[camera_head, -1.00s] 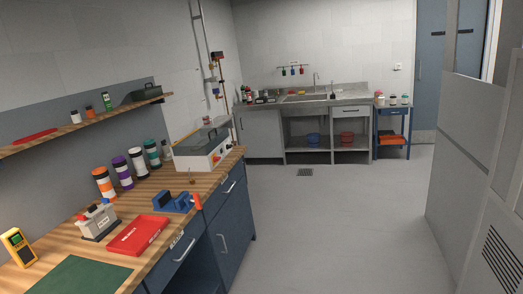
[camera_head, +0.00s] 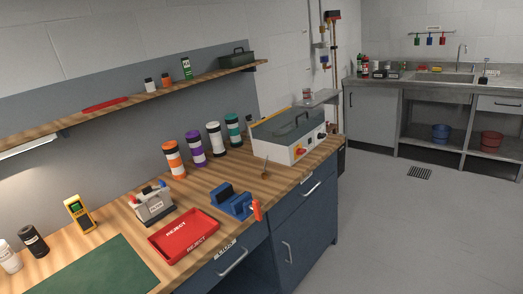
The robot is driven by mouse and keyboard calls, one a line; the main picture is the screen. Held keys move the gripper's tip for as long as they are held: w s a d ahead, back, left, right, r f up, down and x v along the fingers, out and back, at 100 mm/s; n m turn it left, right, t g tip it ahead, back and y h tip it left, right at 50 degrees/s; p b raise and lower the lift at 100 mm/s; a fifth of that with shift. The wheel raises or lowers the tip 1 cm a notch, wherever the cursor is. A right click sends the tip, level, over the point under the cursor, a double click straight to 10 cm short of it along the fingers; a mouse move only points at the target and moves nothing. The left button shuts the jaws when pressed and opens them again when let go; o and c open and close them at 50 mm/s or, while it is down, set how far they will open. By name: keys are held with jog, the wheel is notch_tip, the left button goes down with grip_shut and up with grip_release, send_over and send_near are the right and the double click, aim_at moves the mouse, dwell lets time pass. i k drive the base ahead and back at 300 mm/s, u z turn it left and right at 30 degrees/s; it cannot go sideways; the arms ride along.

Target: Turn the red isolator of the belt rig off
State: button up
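A white box-shaped machine (camera_head: 288,155) with a dark top stands at the far right end of the wooden workbench; it looks like the belt rig. On its front face is a small red switch (camera_head: 300,151) with some yellow around it, which looks like the isolator. Its knob position is too small to tell. Small dark controls (camera_head: 321,137) sit to the right of it on the same face. My gripper is not in view, and nothing shows near the switch.
The workbench (camera_head: 285,185) also holds a red reject tray (camera_head: 183,236), a blue vise (camera_head: 231,201), a grey box (camera_head: 153,205), a yellow meter (camera_head: 79,213) and several banded cylinders. A shelf (camera_head: 150,94) hangs above.

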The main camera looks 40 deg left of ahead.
aim_at(299, 151)
jog(key=u, duration=0.35)
jog(key=i, duration=0.8)
jog(key=u, duration=0.5)
jog(key=k, duration=0.9)
jog(key=u, duration=0.25)
jog(key=i, duration=0.95)
jog(key=z, duration=2.25)
